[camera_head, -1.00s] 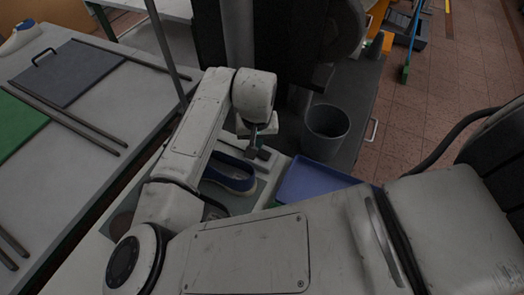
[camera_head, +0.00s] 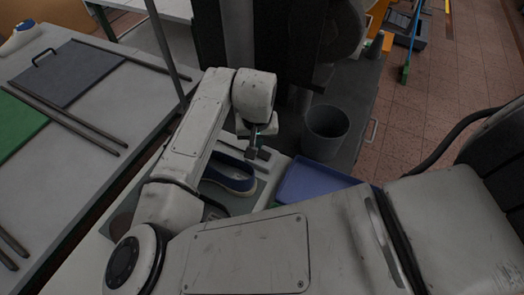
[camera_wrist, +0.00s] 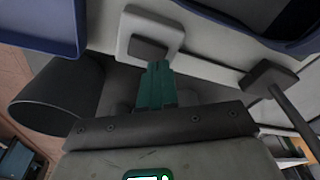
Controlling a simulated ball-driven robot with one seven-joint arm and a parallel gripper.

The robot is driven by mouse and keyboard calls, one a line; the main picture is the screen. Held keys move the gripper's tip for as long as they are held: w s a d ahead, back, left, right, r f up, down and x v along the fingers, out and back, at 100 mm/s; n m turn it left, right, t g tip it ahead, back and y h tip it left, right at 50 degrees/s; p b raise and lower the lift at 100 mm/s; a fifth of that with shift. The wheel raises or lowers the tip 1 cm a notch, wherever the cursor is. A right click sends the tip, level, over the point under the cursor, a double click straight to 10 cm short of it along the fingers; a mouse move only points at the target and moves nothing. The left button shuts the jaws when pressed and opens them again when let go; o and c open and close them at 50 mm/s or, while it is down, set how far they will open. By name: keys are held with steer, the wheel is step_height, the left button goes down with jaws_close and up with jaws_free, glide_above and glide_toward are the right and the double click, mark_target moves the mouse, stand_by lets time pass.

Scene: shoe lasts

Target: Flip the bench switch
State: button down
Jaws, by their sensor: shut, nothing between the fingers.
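The bench switch (camera_wrist: 122,46) shows in the wrist view as a pale square plate with a dark rocker in its middle. My gripper (camera_wrist: 157,66) has teal fingers that are shut together with nothing between them. The fingertips are right at the lower edge of the dark rocker; I cannot tell whether they touch it. In the head view my gripper (camera_head: 253,146) points down at the bench beside the blue shoe, and the switch cannot be made out clearly there.
A blue shoe (camera_head: 231,177) lies left of my gripper and a blue tray (camera_head: 312,181) lies right of it. A grey bin (camera_head: 325,131) stands behind the tray. A dark block with a rod (camera_wrist: 270,78) lies close to the switch.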

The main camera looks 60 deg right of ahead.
steer(key=shift+f+b, duration=0.6)
steer(key=shift+f, duration=0.35)
stand_by(1.1)
steer(key=shift+r+p, duration=3.15)
steer(key=shift+r, duration=0.45)
steer(key=shift+f, duration=0.1)
